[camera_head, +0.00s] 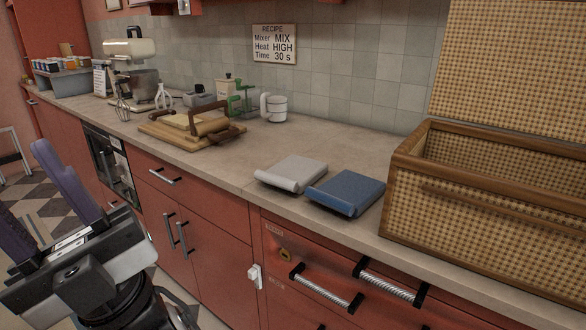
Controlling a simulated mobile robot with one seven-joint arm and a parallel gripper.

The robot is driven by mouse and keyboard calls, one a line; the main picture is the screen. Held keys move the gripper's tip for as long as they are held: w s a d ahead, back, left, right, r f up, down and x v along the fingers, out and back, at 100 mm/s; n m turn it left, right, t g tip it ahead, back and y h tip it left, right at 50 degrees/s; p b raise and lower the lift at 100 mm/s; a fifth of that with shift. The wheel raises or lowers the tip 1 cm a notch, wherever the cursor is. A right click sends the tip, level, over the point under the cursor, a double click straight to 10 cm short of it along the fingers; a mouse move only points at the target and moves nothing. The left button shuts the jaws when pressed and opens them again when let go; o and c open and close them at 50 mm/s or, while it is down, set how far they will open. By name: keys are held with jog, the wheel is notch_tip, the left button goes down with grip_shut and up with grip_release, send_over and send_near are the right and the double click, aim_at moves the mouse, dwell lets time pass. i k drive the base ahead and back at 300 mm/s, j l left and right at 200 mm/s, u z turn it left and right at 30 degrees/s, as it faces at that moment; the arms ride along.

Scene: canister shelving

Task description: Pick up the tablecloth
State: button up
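Two folded cloths lie side by side on the countertop right of centre: a light grey one (293,173) and a blue one (346,192). I cannot tell which of them is the tablecloth. Each has a rolled or folded front edge near the counter's front. My gripper (20,180) is at the lower left, in front of the cabinets and well away from both cloths. Its two purple fingers are spread apart, with nothing seen between them. The tip of the left finger is near the picture's edge.
A wicker basket (480,222) with its lid (512,75) raised stands right of the blue cloth. A wooden board (190,133) with a rolling pin, a white mug (277,108) and a stand mixer (130,55) are further left. Drawer handles (325,290) jut out below the counter.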

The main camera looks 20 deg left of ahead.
aim_at(294, 173)
jog(key=j+z, duration=0.15)
jog(key=j, duration=0.35)
jog(key=i+j+z, duration=0.15)
jog(key=j, duration=0.4)
jog(key=j+z, duration=0.15)
jog(key=j, duration=0.4)
jog(key=j+z, duration=0.15)
jog(key=j, duration=0.35)
jog(key=k+j+z, duration=0.15)
jog(key=j, duration=0.4)
jog(key=j+z, duration=0.1)
jog(key=j, duration=0.4)
jog(key=k+j+z, duration=0.15)
jog(key=j, duration=0.4)
jog(key=j+z, duration=0.15)
jog(key=j, duration=0.35)
jog(key=i+j, duration=0.2)
jog(key=j, duration=0.15)
jog(key=i+j, duration=0.3)
jog(key=i, duration=0.2)
jog(key=z, duration=0.05)
